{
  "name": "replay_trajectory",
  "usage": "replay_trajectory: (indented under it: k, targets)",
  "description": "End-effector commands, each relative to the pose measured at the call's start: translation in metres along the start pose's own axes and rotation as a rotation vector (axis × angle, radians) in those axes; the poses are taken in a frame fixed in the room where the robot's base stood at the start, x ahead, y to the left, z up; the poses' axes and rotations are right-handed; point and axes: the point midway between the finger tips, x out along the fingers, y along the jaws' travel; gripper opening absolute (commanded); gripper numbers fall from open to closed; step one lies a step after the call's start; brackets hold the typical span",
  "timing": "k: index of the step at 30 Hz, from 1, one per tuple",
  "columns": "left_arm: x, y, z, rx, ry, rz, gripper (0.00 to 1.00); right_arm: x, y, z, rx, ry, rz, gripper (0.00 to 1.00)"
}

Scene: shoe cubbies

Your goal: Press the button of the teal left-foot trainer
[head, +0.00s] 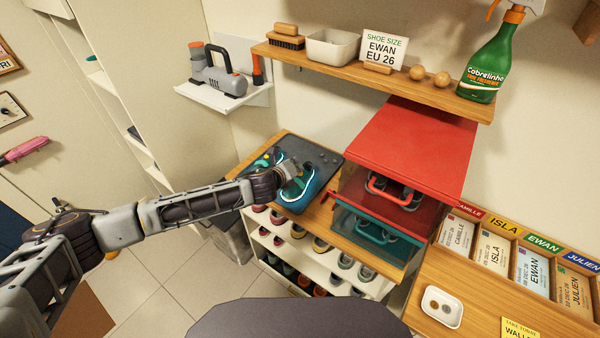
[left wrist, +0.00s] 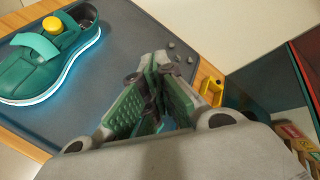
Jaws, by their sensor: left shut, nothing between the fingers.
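Two teal trainers with glowing pale-blue sole edges sit on a dark tray (head: 322,155). One trainer (head: 262,160) is at the tray's left. The other trainer (head: 299,188) is nearer the front and partly hidden by my left gripper (head: 290,168). I cannot tell which is the left-foot one. In the left wrist view one teal trainer (left wrist: 30,72) shows at the upper left, with a round yellow button (left wrist: 52,24) beside its strap. My left gripper (left wrist: 158,95) is shut and empty, apart from that trainer. Teal shows behind the fingers, mostly hidden. My right gripper is out of view.
A red drawer box (head: 420,140) and a teal drawer (head: 378,235) stand right of the tray. A shelf (head: 340,70) with a brush, white bin and green spray bottle (head: 490,62) hangs above. Shoe cubbies (head: 310,250) are below. Grey pebbles (left wrist: 180,55) lie on the tray.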

Motion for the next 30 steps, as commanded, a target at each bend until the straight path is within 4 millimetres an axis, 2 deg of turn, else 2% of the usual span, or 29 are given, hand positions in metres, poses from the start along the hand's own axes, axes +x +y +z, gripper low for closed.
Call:
replay_trajectory:
  k: [30]
  targets:
    - [0.0061,0.0046,-0.0046,0.000,0.000,0.000,0.00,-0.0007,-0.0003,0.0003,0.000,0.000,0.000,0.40]
